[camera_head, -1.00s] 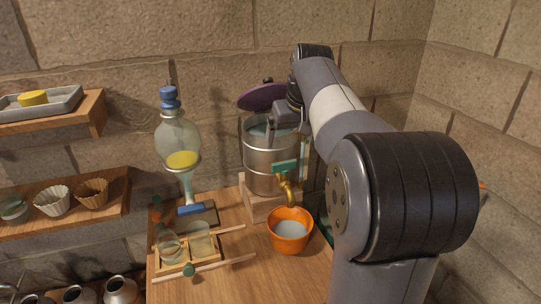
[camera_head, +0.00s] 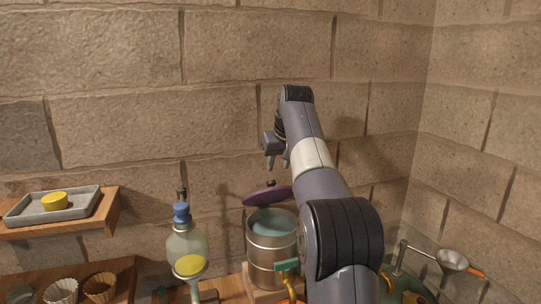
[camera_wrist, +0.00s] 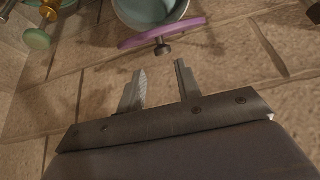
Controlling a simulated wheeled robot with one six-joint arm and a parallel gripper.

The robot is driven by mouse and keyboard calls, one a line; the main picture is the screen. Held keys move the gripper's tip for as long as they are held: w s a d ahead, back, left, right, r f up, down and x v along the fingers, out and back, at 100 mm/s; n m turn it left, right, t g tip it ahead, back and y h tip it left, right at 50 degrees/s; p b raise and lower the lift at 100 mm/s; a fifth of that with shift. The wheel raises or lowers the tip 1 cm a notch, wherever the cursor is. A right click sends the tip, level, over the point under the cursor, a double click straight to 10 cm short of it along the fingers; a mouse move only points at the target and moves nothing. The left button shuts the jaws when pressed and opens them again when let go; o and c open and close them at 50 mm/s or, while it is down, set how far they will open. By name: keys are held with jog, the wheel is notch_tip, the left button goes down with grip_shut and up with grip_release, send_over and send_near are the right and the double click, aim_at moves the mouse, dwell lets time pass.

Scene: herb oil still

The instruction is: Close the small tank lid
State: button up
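The small tank (camera_head: 271,262) is a metal cylinder with pale blue liquid inside. Its purple lid (camera_head: 266,196) with a dark knob (camera_head: 271,183) stands open, tilted up at the tank's back rim. In the wrist view the lid (camera_wrist: 163,33) shows nearly edge-on beside the tank's open mouth (camera_wrist: 150,12), its knob (camera_wrist: 162,48) pointing toward my fingers. My gripper (camera_head: 277,165) is above the lid in the head view. In the wrist view my gripper (camera_wrist: 160,78) has its two fingers apart with nothing between them, clear of the knob.
A glass flask (camera_head: 187,245) with yellow oil and a blue stopper stands left of the tank. A shelf at left holds a grey tray (camera_head: 50,207) with a yellow piece. A strainer (camera_head: 453,260) is at right. The stone wall is close behind.

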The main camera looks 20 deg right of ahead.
jog(key=w+r+p, duration=0.1)
jog(key=r, duration=0.1)
jog(key=w+r+p, duration=0.2)
jog(key=r, duration=0.1)
jog(key=shift+w+a+r, duration=0.1)
jog(key=shift+a+r, duration=0.05)
jog(key=shift+r, duration=0.15)
jog(key=c, duration=0.4)
jog(key=shift+w+r+t, duration=0.15)
jog(key=shift+w+t, duration=0.1)
jog(key=shift+t, duration=0.05)
grip_shut()
send_over(269, 193)
jog(key=w+d, duration=0.2)
jog(key=w, duration=0.4)
jog(key=f, duration=0.9)
jog(key=shift+s+f, duration=0.95)
jog(key=shift+f, duration=0.2)
jog(key=shift+s+f, duration=0.1)
jog(key=shift+f, duration=0.05)
